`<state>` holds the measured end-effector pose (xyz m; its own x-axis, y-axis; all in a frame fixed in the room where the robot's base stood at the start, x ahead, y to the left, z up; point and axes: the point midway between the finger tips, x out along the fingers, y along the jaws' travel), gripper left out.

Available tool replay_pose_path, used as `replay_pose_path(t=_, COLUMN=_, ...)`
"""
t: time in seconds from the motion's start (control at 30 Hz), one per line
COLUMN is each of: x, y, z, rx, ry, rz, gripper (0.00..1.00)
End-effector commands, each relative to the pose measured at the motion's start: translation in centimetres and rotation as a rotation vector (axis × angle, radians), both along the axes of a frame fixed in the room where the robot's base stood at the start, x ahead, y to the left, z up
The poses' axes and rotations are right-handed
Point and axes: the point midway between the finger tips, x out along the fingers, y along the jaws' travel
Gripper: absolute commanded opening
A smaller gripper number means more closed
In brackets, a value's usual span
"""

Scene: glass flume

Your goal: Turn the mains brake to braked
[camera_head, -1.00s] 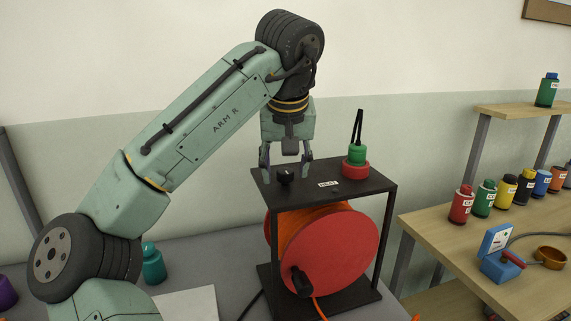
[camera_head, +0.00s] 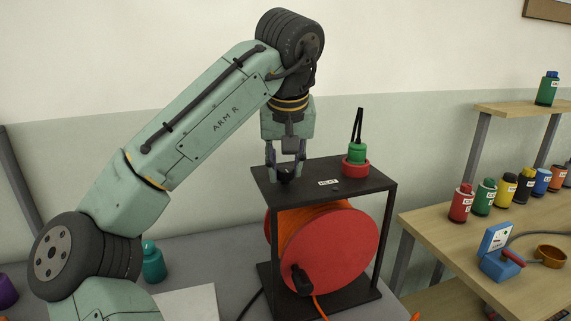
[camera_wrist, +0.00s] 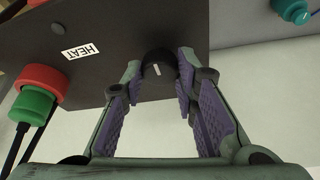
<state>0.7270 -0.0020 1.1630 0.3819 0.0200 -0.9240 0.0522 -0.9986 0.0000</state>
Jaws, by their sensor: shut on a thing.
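A black round knob (camera_head: 285,178) sits on the top plate of a black reel stand (camera_head: 330,182). It is the only knob I see there, so I take it as the mains brake, though no mark names it so. In the wrist view the knob (camera_wrist: 158,66) shows a short white pointer line on its face. My gripper (camera_head: 286,172) points down over the plate, shut on the knob. In the wrist view its purple-padded fingers (camera_wrist: 160,82) stand on either side of the knob.
A green plug (camera_head: 357,152) stands in a red socket on the plate, near a white label (camera_head: 328,183) reading HEAT. A red and orange cable reel (camera_head: 337,246) hangs below. At right, a wooden table (camera_head: 470,262) holds several bottles and a blue switch box (camera_head: 498,258).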

Motion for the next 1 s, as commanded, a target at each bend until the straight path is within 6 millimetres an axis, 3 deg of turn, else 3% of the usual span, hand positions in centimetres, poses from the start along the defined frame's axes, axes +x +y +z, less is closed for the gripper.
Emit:
replay_pose_path(t=0.37, x=0.01, y=0.06, z=0.0, rx=-0.001, ry=0.0, rz=-0.088, gripper=0.0)
replay_pose_path(t=1.0, x=0.15, y=0.42, z=0.01, rx=-0.004, ry=0.0, rz=-0.65, gripper=0.0)
